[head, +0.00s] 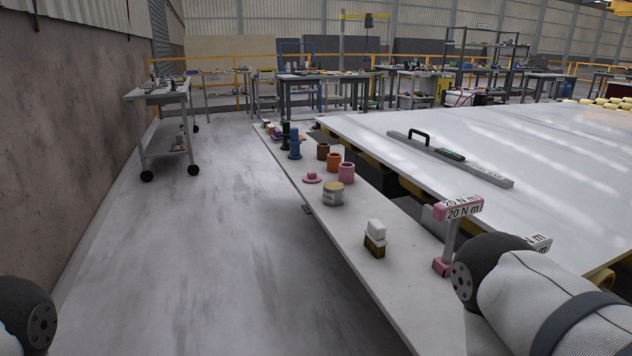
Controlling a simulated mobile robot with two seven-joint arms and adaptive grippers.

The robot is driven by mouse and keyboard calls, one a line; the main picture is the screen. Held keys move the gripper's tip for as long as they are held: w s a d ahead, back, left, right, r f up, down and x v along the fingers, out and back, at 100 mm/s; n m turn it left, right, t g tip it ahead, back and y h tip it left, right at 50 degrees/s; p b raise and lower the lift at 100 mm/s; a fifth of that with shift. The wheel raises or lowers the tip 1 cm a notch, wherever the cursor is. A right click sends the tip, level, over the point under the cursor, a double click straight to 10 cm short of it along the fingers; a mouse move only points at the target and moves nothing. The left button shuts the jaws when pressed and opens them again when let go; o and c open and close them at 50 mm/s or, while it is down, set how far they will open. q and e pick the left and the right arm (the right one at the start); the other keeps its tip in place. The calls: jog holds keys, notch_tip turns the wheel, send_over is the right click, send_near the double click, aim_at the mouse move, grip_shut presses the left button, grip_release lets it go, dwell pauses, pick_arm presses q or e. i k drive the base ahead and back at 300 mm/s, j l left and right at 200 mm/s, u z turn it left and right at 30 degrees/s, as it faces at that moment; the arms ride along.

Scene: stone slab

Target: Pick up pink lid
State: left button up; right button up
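The pink lid (312,177) lies on the long narrow pale shelf (395,285), near its left edge. It looks like a flat disc with a raised knob. A pink pot (346,173) stands to its right, apart from it. A pale tin (333,194) stands just in front of the lid, to the right. Neither of my grippers is in view. Only rounded dark joints and part of my arms show at the bottom left and lower right. Nothing visibly touches the lid.
An orange pot (333,162), a brown pot (323,151) and a blue object (294,146) stand behind the lid. A large white slab (540,140) lies right; open floor (190,250) left.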

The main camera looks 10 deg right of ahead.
aim_at(311, 176)
jog(key=i+j, duration=0.2)
jog(key=i, duration=0.35)
jog(key=i+j+u, duration=0.15)
jog(key=i, duration=0.35)
